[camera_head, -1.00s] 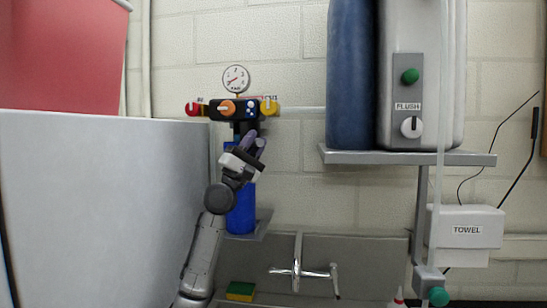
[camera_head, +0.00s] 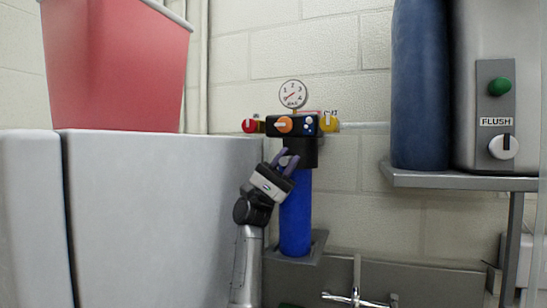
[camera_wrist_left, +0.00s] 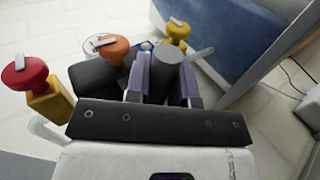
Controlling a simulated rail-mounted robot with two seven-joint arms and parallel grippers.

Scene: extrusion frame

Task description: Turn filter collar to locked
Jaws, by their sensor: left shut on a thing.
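The filter hangs under the valve manifold (camera_head: 292,124). It has a dark collar (camera_head: 303,151) above a blue upright canister (camera_head: 296,222). My left gripper (camera_head: 284,160) is at the left front of the collar, its purple-padded fingers pointing up. In the left wrist view, the fingers of my left gripper (camera_wrist_left: 164,76) are closed around a dark grey round post (camera_wrist_left: 168,58), which looks like part of the collar. The collar's markings cannot be read. My right gripper is in neither view.
Red (camera_head: 249,125), orange (camera_head: 284,124) and yellow (camera_head: 328,123) knobs sit close above the gripper, with a gauge (camera_head: 293,94) on top. A large grey cabinet (camera_head: 160,210) is at left. A shelf (camera_head: 440,181) with a blue cylinder (camera_head: 420,90) is at right.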

